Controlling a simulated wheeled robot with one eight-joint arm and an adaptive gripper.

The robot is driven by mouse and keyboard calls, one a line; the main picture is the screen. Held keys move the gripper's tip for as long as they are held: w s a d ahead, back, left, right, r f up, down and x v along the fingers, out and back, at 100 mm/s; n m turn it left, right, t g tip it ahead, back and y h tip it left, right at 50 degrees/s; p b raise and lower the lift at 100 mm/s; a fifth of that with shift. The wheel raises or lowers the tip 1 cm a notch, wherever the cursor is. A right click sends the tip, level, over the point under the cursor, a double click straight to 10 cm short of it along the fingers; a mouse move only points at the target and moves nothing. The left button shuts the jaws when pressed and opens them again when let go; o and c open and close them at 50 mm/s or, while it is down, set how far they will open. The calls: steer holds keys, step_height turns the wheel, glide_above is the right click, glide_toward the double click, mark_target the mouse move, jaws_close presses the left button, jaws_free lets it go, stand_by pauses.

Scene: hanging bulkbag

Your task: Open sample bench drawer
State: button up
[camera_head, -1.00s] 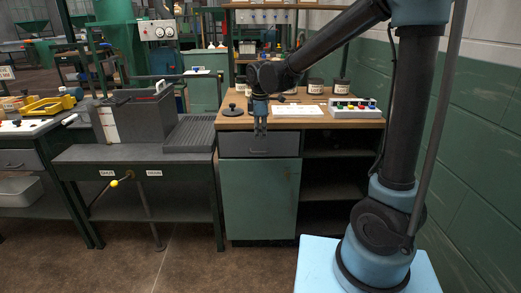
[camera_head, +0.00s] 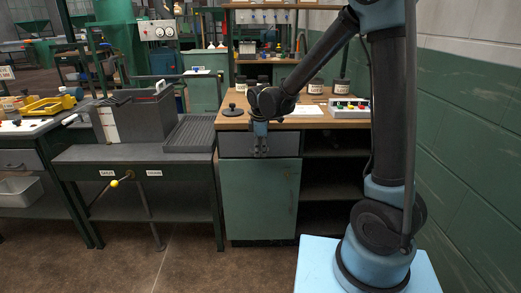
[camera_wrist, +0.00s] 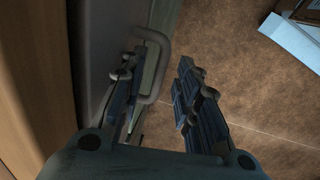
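The sample bench (camera_head: 230,125) has a wooden top and a grey drawer (camera_head: 235,146) under it. The drawer front looks flush with the bench, so it appears shut. My gripper (camera_head: 261,152) points down in front of the drawer and covers its handle in the head view. In the wrist view the curved grey handle (camera_wrist: 160,64) stands out from the drawer front, and my gripper (camera_wrist: 157,92) has its fingers apart. The handle's bar shows at and between the fingertips. I cannot tell whether either finger touches it.
A green cupboard door (camera_head: 258,200) is below the drawer, with open dark shelves (camera_head: 330,180) to its right. On the bench top are a control box with coloured buttons (camera_head: 348,108), a dark lidded object (camera_head: 232,110) and jars (camera_head: 316,86). A green wall is at right.

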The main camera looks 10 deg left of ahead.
jaws_close()
